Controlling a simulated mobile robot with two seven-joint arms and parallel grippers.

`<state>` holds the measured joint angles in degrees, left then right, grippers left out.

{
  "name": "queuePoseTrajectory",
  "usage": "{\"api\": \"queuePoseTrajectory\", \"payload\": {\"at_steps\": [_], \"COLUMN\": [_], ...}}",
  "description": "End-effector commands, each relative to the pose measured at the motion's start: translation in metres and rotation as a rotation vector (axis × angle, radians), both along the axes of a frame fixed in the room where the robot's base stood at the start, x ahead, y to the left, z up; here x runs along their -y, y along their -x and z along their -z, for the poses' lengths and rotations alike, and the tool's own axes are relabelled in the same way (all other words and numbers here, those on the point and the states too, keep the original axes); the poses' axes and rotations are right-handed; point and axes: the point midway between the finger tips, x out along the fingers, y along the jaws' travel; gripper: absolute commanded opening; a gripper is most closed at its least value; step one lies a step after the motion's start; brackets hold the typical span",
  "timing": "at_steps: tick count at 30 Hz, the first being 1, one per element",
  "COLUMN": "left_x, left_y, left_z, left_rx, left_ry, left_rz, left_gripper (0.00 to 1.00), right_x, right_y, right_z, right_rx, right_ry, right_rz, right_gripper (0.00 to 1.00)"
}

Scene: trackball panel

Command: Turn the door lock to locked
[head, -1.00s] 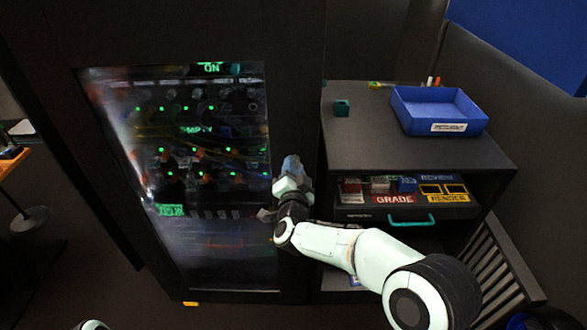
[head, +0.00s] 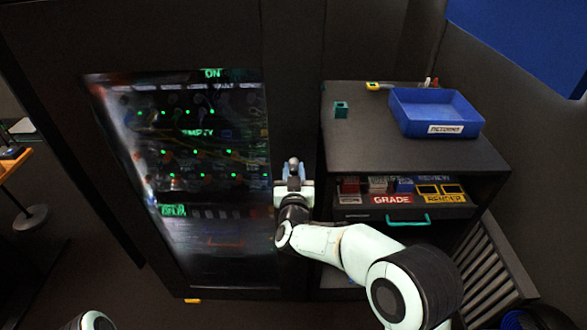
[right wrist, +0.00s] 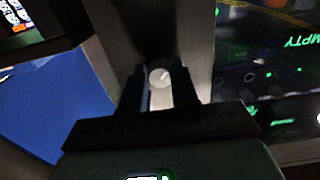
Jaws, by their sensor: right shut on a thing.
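The door lock (right wrist: 160,77) is a pale round knob with a thin dark line across its face, seen in the right wrist view. It sits on the dark frame of the glass-fronted cabinet door (head: 293,120), right of the window. My right gripper (head: 293,168) is at this frame, and its two dark fingers (right wrist: 160,88) stand on either side of the knob, shut on it. The fingers hide the knob's sides. In the head view the gripper mostly covers the lock. My left gripper is out of view; only a bit of my left arm shows at the bottom.
The cabinet window (head: 215,245) shows green lights and lettering. Right of it stands a dark unit (head: 365,135) with a blue tray (head: 436,112), a small teal block (head: 341,110) and a drawer with a teal handle (head: 407,219). A slatted grey thing stands at far right.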

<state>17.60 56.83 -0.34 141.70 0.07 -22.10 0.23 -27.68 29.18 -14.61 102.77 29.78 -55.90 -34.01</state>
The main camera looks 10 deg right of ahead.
Motion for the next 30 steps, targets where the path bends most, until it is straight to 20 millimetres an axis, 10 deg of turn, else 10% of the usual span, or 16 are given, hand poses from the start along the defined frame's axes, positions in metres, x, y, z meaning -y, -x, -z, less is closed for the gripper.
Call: {"api": "queuePoseTrajectory", "payload": {"at_steps": [30], "left_x": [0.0], "left_y": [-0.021], "left_z": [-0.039], "left_rx": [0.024], "left_ry": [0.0], "left_rz": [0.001], "left_gripper": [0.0], "right_x": [0.002], "right_y": [0.0], "right_z": [-0.002], "right_rx": [-0.161], "right_ry": [0.744], "right_rz": [0.0], "right_gripper": [0.0]}}
